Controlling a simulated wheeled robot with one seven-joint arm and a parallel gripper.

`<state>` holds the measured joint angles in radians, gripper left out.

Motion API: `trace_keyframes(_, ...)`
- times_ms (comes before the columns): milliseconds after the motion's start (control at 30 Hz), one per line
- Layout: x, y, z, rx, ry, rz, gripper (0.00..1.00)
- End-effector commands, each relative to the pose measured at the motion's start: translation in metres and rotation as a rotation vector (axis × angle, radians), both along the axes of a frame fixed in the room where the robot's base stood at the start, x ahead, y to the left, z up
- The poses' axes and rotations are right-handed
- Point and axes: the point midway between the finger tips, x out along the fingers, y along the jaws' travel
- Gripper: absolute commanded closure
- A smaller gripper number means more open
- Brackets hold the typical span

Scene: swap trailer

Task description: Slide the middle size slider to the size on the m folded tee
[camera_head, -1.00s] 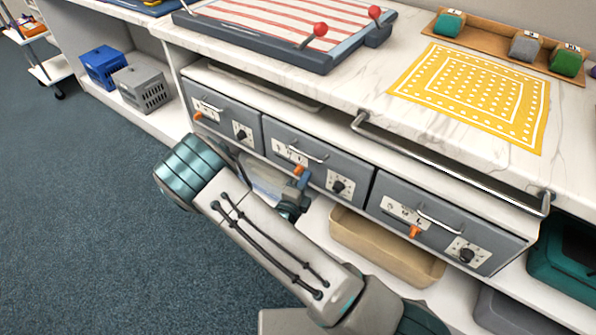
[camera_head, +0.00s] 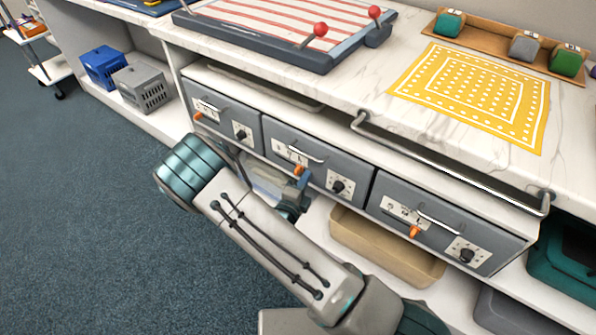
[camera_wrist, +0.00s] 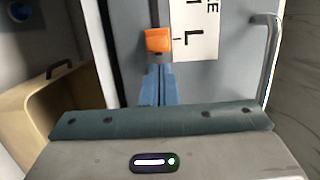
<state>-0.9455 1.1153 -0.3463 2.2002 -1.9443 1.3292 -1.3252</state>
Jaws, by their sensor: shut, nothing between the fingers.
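The middle slider is an orange knob (camera_head: 298,170) on the front of the middle grey drawer (camera_head: 318,160). In the wrist view the orange knob (camera_wrist: 158,40) sits beside the L on its white size plate (camera_wrist: 195,30). My gripper (camera_wrist: 158,72) is shut and empty, its blue fingertips right at the knob's near side; I cannot tell whether they touch it. In the head view my gripper is largely hidden by my arm, below the middle drawer. Three folded tees, teal (camera_head: 449,23), grey (camera_head: 524,46) and green (camera_head: 566,62), lie at the back right; their size letters are too small to read.
Similar drawers with orange sliders stand left (camera_head: 220,112) and right (camera_head: 440,225). Each drawer has a black dial and a handle; the middle handle (camera_wrist: 269,60) is right of the plate in the wrist view. A metal rail (camera_head: 450,165) juts from the counter. A tan bin (camera_head: 385,250) sits below.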

Motion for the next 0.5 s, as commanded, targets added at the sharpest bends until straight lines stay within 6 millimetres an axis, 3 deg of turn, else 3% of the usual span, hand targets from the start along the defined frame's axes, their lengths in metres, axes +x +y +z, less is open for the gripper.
trace_keyframes(500, 0.010, 0.012, 0.000, 0.000, 0.000, 0.000, 1.00)
